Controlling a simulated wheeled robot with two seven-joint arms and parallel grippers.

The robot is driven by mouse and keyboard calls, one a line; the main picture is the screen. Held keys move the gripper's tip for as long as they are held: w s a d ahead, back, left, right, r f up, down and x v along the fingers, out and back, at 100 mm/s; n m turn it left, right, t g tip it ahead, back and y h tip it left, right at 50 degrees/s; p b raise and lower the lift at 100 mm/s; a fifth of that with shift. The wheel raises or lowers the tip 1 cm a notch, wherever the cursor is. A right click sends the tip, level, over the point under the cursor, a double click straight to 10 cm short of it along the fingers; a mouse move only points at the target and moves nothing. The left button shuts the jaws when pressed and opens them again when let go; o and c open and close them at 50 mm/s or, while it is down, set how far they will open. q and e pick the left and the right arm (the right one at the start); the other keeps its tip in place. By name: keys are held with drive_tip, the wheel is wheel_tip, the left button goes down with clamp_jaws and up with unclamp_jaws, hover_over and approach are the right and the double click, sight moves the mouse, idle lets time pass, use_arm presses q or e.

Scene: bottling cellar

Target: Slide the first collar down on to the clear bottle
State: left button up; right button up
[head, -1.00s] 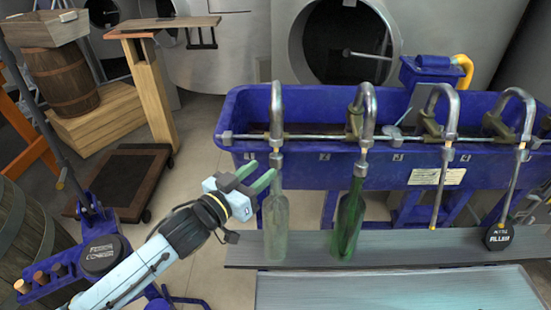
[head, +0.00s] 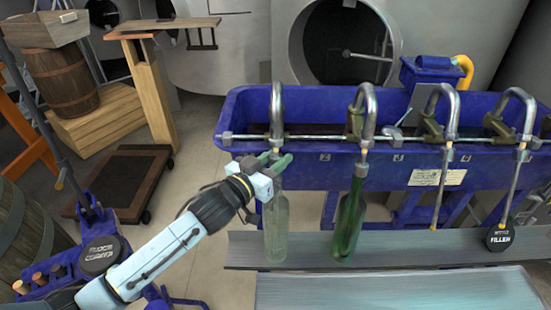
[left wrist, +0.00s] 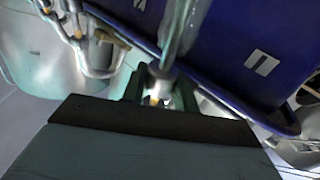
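The clear bottle (head: 276,228) stands upright on the grey shelf (head: 340,248) under the first spout (head: 277,105), at the left end of the blue trough. My left gripper (head: 274,160) is just above the bottle, at the lower end of that spout, its green fingers on either side of it. In the left wrist view the fingers (left wrist: 160,95) look open, with the pale first collar (left wrist: 160,78) on the spout between them. Whether they touch it is unclear. The collar is mostly hidden by the gripper in the head view. My right gripper is not in view.
A green bottle (head: 348,220) stands under the second spout, close to the right. The blue trough (head: 235,125) is close behind the gripper.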

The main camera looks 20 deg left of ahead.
use_arm(q)
drive_tip(key=shift+s+f, duration=0.2)
drive_tip(key=shift+f, duration=0.9)
drive_tip(key=o, duration=0.4)
drive_tip(key=shift+c, duration=0.2)
drive_tip(key=v, duration=1.3)
drive_tip(key=shift+s, duration=0.2)
